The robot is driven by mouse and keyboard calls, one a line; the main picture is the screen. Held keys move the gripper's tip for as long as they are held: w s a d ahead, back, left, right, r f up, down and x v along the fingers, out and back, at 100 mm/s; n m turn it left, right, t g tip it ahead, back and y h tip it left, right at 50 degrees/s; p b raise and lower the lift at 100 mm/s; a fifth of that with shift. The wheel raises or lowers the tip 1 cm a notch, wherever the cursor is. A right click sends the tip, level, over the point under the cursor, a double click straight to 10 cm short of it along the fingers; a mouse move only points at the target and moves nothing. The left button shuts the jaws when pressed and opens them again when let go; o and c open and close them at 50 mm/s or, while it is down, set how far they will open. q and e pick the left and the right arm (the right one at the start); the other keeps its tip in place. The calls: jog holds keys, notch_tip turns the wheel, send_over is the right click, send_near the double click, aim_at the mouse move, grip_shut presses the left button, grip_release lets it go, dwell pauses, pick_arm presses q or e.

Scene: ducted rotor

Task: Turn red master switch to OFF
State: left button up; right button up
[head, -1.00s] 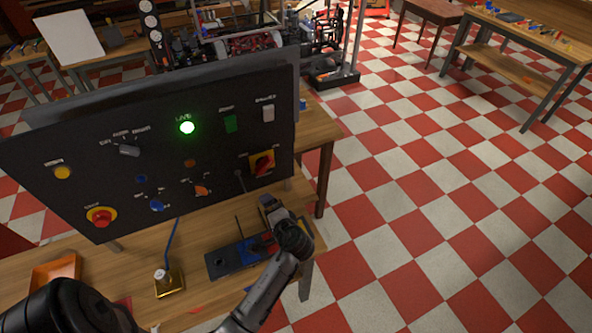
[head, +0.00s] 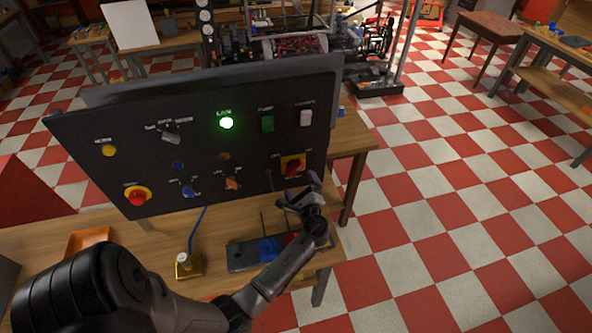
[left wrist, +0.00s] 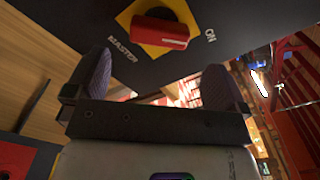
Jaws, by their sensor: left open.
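The red master switch (head: 295,169) is a knob on a yellow plate at the lower right of the black panel (head: 90,180). In the left wrist view the red knob (left wrist: 160,31) lies across its yellow plate, with the words MASTER and ON printed beside it. My left gripper (head: 298,193) is just below and in front of the switch, its fingers pointing toward the panel. In the left wrist view the gripper (left wrist: 158,82) is open and empty, with the knob beyond the fingertips and roughly between them. It appears apart from the knob. My right gripper does not show.
The panel also carries a lit green lamp (head: 227,123), a red emergency button (head: 137,197) and several other knobs. Below it on the wooden bench are a dark block with blue and red parts (head: 262,251), a brass-based stand (head: 188,266) and an orange tray (head: 88,240).

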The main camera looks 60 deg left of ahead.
aim_at(296, 171)
pick_arm(q)
jog(key=shift+x, duration=3.3)
jog(key=c, duration=0.8)
jog(key=shift+f+n+b, duration=0.25)
jog(key=shift+n+b, duration=0.35)
jog(key=shift+c, duration=0.2)
jog(key=n+b, duration=1.3)
jog(key=b, duration=0.2)
jog(key=n+b, duration=0.2)
jog(key=shift+n+b, duration=0.3)
jog(key=shift+b, duration=0.05)
jog(key=shift+r+n+b, duration=0.15)
jog(key=shift+n+b, duration=0.3)
jog(key=shift+n, duration=0.05)
